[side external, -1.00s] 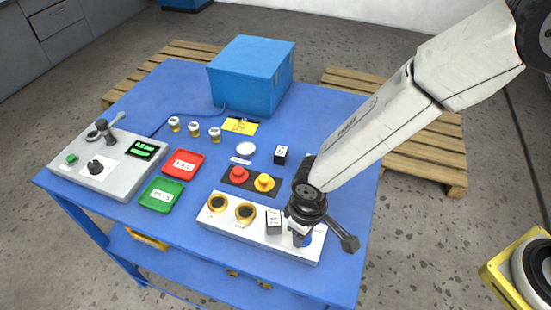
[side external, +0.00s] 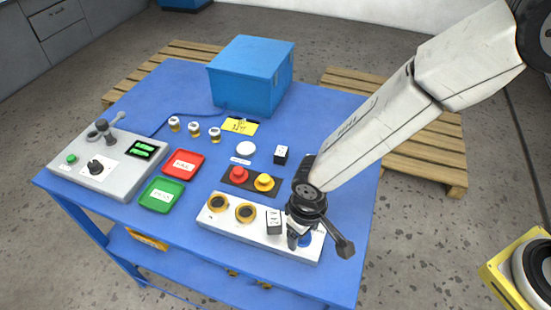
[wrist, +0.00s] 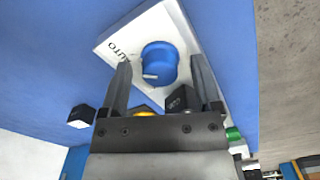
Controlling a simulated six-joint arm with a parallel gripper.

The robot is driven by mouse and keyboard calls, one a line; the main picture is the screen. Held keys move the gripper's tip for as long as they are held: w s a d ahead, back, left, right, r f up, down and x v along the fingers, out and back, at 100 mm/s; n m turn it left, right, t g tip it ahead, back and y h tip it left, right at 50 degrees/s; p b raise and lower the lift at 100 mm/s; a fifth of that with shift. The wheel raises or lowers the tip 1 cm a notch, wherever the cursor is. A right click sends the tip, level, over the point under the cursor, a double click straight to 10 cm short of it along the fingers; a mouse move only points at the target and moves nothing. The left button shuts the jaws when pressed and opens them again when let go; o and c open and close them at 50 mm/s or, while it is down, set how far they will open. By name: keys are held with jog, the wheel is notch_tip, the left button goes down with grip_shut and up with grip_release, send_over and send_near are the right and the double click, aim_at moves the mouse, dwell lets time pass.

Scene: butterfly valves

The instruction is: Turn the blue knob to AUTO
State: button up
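The blue knob (wrist: 159,62) stands on a white plate beside the printed word AUTO (wrist: 123,48). Its white pointer mark (wrist: 151,76) faces the lower left in the wrist view, not straight at the word. My gripper (wrist: 161,65) is open, with one finger on each side of the knob in that view. I cannot tell whether the fingers touch it. In the side view, my gripper (side external: 299,242) is low over the right end of the white panel (side external: 255,234). The blue knob (side external: 306,240) is partly hidden there by the fingers.
Red and yellow buttons (side external: 252,180) sit behind. A grey console (side external: 108,164), trays and a blue box (side external: 251,75) are farther off.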

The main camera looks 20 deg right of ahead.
jog(key=shift+r, duration=0.15)
jog(key=shift+r, duration=3.75)
jog(key=s+d+r+m+t, duration=0.1)
jog(key=d+r+m, duration=0.1)
jog(key=d, duration=1.2)
jog(key=s+d+r+m+t, duration=0.1)
jog(key=d+r+m, duration=0.1)
jog(key=d, duration=1.1)
jog(key=shift+s+d+r+t, duration=0.15)
jog(key=shift+d+r+t, duration=0.15)
jog(key=shift+d, duration=0.05)
